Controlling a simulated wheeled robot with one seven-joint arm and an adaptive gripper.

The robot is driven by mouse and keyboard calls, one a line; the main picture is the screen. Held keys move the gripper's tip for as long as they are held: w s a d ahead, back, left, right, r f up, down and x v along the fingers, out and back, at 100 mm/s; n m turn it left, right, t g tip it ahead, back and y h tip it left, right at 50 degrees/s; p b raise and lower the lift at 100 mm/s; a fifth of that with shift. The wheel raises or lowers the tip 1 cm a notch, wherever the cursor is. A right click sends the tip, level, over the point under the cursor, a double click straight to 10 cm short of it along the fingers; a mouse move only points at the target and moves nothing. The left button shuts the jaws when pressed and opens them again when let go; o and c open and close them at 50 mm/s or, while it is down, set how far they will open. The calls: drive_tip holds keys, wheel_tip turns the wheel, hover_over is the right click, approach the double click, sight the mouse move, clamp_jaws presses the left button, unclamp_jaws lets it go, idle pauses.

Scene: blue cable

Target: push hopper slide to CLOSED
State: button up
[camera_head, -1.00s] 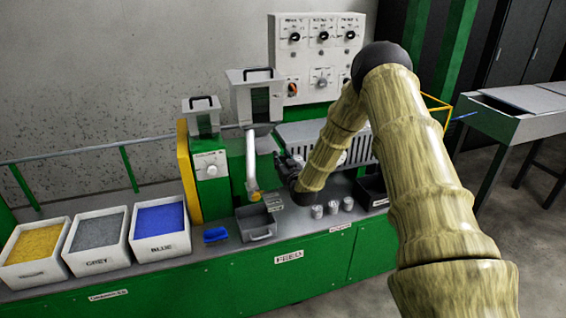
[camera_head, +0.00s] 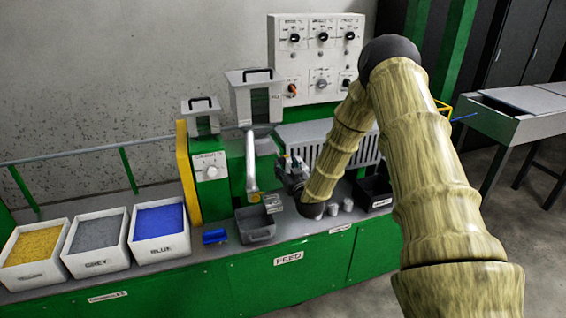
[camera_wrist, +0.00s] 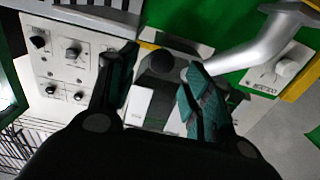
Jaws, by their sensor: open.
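The hopper (camera_head: 254,98) is a grey box with a black handle and a dark front window, above the green machine body. A silver pipe (camera_head: 250,155) with a yellow end comes down below it. My gripper (camera_head: 284,163) is just right of the pipe. In the wrist view its fingers (camera_wrist: 160,88) are spread apart with nothing held. A dark round knob (camera_wrist: 160,63) on a pale plate shows between and beyond the fingertips; I cannot tell whether it is the slide's handle or whether a finger touches it. The slide is not clearly seen in the head view.
A control panel (camera_head: 321,58) with knobs stands behind. A smaller hopper (camera_head: 202,117) is at left. A grey tray (camera_head: 255,226), blue piece (camera_head: 215,236) and small metal cups (camera_head: 347,205) lie on the bench. Bins of yellow, grey and blue granules (camera_head: 160,221) stand at left.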

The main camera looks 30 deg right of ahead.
drive_tip(key=v, duration=0.6)
drive_tip(key=shift+s, duration=0.2)
